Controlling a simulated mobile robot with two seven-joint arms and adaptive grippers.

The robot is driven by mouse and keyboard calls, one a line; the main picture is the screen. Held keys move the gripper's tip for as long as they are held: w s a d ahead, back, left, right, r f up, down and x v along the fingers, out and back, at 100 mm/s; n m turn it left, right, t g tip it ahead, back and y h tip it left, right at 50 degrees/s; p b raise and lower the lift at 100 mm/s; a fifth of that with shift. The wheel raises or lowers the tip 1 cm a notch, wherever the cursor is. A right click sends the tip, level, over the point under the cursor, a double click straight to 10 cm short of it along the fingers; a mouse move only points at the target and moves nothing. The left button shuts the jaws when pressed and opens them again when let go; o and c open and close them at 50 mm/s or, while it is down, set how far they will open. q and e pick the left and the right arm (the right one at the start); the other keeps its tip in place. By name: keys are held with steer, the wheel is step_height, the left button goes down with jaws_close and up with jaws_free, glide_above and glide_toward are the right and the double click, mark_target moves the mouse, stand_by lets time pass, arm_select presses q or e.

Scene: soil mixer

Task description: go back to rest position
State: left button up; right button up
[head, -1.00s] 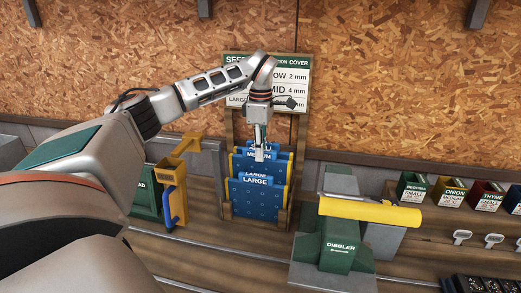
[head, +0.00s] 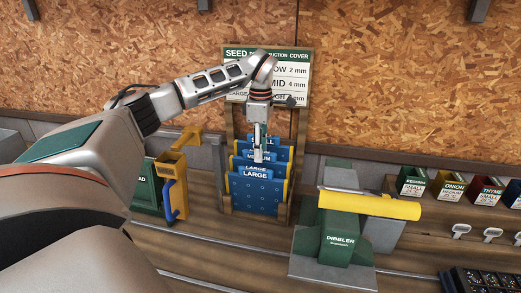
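My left gripper (head: 259,157) points straight down at the plate rack, reached by my arm from the left. Its fingertips are at the top edge of the blue MEDIUM plate (head: 275,162) and cover part of its label. Whether the fingers still grip the plate or are slightly parted is too small to tell. The MEDIUM plate stands upright between the SMALL plate (head: 279,153) behind and the LARGE plates (head: 257,190) in front. My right gripper is not in view.
A seed sign (head: 294,69) stands behind the rack. A yellow holder (head: 172,180) is left of the rack. A green dibbler (head: 340,235) with a yellow roller (head: 370,205) is to the right. Seed boxes (head: 447,188) line the far right.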

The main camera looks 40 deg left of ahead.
arm_select(q)
steer(key=shift+o, duration=1)
steer(key=shift+r, duration=0.1)
steer(key=shift+r, duration=3.65)
